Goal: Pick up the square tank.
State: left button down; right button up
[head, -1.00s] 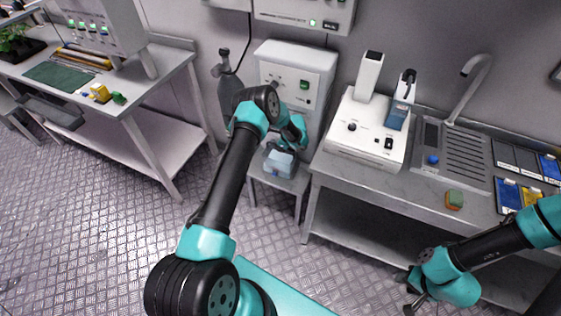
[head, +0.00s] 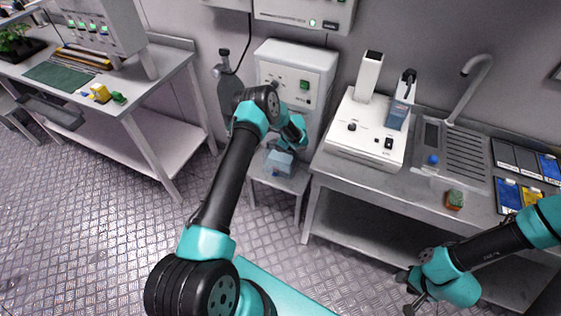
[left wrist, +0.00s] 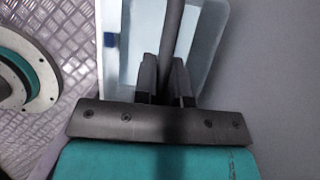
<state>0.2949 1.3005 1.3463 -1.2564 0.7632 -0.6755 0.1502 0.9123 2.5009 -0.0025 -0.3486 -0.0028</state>
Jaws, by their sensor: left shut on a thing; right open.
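The square tank (head: 279,163) is a pale blue, see-through box on a low grey stand in the middle of the head view. It fills the upper middle of the left wrist view (left wrist: 208,35). My left gripper (left wrist: 166,75) is over the tank, its fingers closed on a dark bar that runs across the tank's open top. In the head view my left arm partly covers the tank's upper part. I cannot tell whether the tank touches the stand. My right gripper (head: 412,295) is open and empty at the lower right, apart from the tank.
A grey machine (head: 303,75) stands right behind the low stand (head: 291,185). A grey bench with a sink (head: 450,160), a white device (head: 365,145) and a green and orange sponge (head: 455,200) is to the right. Another table (head: 160,75) is at the left, with open floor between.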

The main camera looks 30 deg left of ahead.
pick_arm(q)
jog(key=shift+r, duration=0.15)
jog(key=shift+w+r, duration=0.1)
jog(key=shift+r, duration=0.1)
jog(key=shift+s+r, duration=0.25)
jog(key=shift+r, duration=0.2)
notch_tip(320, 180, up, 5)
jog(key=shift+r, duration=0.45)
jog(key=s+d, duration=0.2)
jog(key=s, duration=1.7)
jog(key=shift+s, duration=0.25)
jog(key=shift+d+r, duration=0.1)
